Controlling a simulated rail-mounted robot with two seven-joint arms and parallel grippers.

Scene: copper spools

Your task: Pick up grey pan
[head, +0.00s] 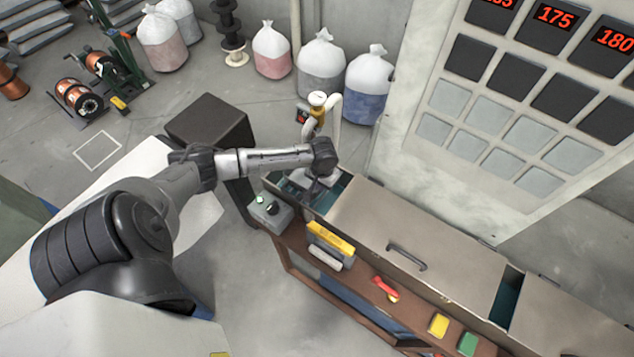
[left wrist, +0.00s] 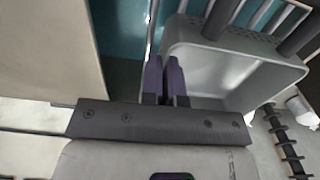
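The grey pan (left wrist: 225,72), a light grey open tray with raised walls, fills the upper right of the left wrist view. My left gripper (left wrist: 166,75) has its two dark fingers close together at the pan's left wall, with the wall's edge between them. It looks shut on that wall. In the head view my left gripper (head: 316,192) points down over the teal opening at the left end of the long bench, and the arm hides most of the pan there. My right gripper is in neither view.
A grey button box (head: 269,213) stands at the bench's near left corner. A closed lid with a dark handle (head: 406,257) covers the bench to the right. A yellow-topped block (head: 330,240) and a red tool (head: 385,288) lie on the front ledge. Bars cross above the pan in the wrist view.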

